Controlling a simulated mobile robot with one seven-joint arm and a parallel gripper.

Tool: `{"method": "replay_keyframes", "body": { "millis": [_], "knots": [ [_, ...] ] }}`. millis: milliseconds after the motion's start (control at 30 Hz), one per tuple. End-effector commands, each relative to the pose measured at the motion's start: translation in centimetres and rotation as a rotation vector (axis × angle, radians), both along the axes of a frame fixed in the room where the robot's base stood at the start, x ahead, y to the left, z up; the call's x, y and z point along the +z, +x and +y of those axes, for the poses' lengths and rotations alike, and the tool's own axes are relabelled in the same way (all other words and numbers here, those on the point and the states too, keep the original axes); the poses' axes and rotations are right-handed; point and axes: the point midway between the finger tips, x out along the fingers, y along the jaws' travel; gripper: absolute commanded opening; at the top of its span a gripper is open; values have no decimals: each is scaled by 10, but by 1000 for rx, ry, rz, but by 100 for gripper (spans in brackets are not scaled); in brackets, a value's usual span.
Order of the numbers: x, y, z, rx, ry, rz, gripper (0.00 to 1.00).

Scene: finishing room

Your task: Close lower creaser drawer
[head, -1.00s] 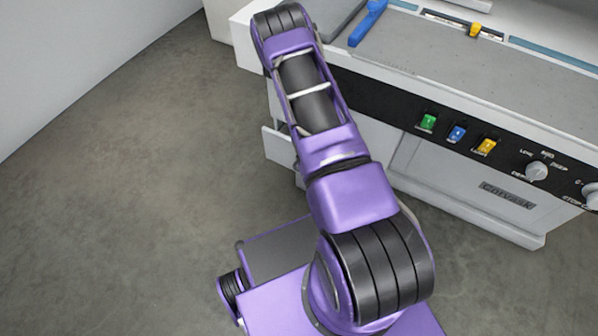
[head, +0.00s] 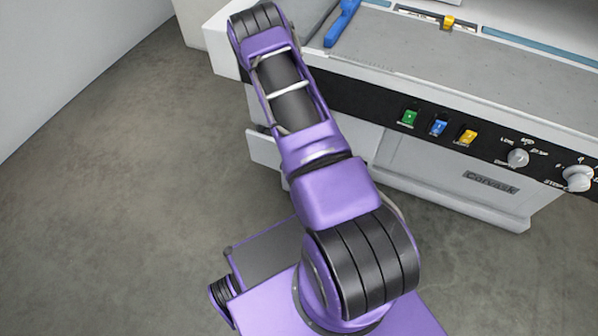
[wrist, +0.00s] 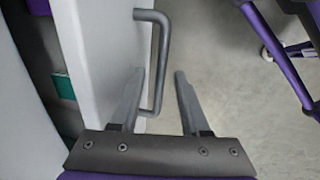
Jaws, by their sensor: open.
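The creaser (head: 480,105) is a pale grey machine with a black control strip. Its lower drawer (head: 264,149) stands out from the front, left of my forearm and partly hidden by it. In the wrist view the pale drawer front (wrist: 105,60) runs up the left side, with a grey bar handle (wrist: 161,45) on it. My gripper (wrist: 160,72) is open. Its two fingers lie on either side of the handle's lower part in the picture; contact is not clear. The gripper is hidden in the head view.
Coloured switches (head: 438,126) and knobs line the control strip. Bare concrete floor (head: 120,200) lies left of the machine. Purple bars stand at the wrist view's upper right.

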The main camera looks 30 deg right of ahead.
Motion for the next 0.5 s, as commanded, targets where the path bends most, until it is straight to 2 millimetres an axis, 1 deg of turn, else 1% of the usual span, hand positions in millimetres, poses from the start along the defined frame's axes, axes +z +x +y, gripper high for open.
{"method": "replay_keyframes", "body": {
  "millis": [133, 233, 367, 500],
  "knots": [
    [3, 0, 0, 0, 0, 0, 46],
    [14, -1, 2, 0, -1, -1, 46],
    [39, -3, 6, 0, 0, -1, 46],
    [74, -7, 11, 0, 0, -3, 46]
  ]
}}
